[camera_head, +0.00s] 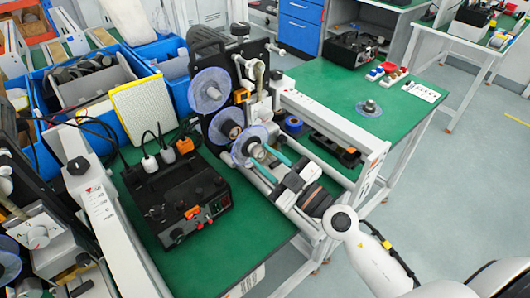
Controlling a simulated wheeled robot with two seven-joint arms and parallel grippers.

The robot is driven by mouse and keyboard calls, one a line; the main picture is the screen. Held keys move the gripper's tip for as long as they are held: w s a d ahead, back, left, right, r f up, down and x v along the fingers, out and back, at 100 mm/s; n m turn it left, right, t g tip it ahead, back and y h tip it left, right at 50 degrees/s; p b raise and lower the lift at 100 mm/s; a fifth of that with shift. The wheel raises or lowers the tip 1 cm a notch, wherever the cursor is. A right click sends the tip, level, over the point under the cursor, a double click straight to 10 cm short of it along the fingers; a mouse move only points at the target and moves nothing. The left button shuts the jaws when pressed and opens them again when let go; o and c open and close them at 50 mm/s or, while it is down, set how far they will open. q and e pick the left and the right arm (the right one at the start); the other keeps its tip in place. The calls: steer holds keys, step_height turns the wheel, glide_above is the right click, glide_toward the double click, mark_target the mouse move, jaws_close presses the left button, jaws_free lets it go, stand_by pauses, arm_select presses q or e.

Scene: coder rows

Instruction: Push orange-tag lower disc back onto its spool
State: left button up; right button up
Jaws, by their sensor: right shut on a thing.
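A black and white coder machine (240,72) stands on the green bench and carries translucent blue discs on its face. The upper disc (205,84) and the middle disc (221,121) sit on the machine. An orange tag (240,96) is beside the upper disc. The lower disc (240,155) is in front of the machine, below the middle one, with a pale hub at its centre. My right gripper (268,159), with teal fingers, reaches in from the lower right and is shut at this hub. Its fingers partly hide the hub. I cannot tell the disc's gap to its spool. My left gripper is not in view.
A black box with cables (178,205) stands left of my right gripper. Blue bins (163,52) are behind it. A white rail (325,118) runs close on the right.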

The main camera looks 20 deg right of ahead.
mark_target(252, 147)
steer(key=shift+x, duration=1.05)
steer(key=shift+w+a+f, duration=0.15)
steer(key=shift+w+f, duration=0.05)
steer(key=shift+w, duration=0.5)
steer(key=shift+w+a, duration=0.2)
steer(key=shift+w, duration=0.25)
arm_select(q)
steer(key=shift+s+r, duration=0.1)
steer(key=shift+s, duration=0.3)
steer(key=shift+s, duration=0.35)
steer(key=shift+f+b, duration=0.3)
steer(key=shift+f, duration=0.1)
arm_select(e)
steer(key=shift+y, duration=0.3)
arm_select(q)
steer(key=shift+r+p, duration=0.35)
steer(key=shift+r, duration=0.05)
arm_select(e)
steer(key=shift+w+a, duration=0.15)
steer(key=shift+w, duration=0.25)
